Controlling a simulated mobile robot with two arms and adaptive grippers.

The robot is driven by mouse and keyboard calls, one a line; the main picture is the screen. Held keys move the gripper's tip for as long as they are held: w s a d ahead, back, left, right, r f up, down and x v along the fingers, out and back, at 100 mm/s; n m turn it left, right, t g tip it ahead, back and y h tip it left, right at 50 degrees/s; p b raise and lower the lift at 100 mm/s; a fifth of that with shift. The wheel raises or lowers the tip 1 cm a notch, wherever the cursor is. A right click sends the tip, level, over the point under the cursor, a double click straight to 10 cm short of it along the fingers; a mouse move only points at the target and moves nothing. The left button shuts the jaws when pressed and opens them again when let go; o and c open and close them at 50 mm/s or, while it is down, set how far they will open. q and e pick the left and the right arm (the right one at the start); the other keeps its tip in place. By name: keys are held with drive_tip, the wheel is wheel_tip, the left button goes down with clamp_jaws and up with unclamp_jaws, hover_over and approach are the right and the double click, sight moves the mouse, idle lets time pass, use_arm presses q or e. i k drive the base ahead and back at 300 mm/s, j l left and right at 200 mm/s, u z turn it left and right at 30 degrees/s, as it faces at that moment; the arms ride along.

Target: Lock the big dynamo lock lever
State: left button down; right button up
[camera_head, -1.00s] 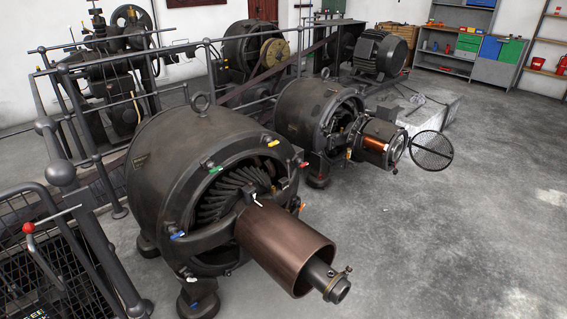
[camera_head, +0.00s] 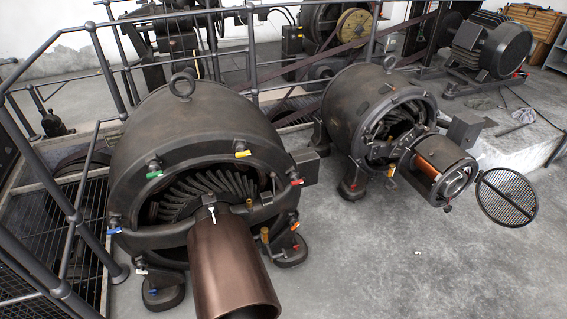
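The big dynamo (camera_head: 195,105) stands at the front left, a dark round housing with a lifting ring on top. A brown copper-coloured cylinder (camera_head: 232,265) sticks out of its open front, and the picture's lower edge cuts it off. A small lever with a pale tip (camera_head: 211,213) sits at the cylinder's top, by the housing; I cannot tell whether it is the lock lever or whether it is locked. Small handles with green (camera_head: 155,174), yellow (camera_head: 243,154), red (camera_head: 297,182) and blue (camera_head: 115,230) tips sit around the rim. Neither of my grippers is in view.
A smaller dynamo (camera_head: 365,100) stands behind to the right, with a round mesh disc (camera_head: 507,197) beside its front end. Metal railings (camera_head: 70,205) run along the left and behind.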

sight(273, 175)
drive_tip(key=i+l+u, duration=0.1)
drive_tip(key=l, duration=0.25)
drive_tip(key=i+l, duration=0.1)
drive_tip(key=l, duration=0.25)
drive_tip(key=i+l+u, duration=0.15)
drive_tip(key=l, duration=0.6)
drive_tip(key=i+u, duration=0.05)
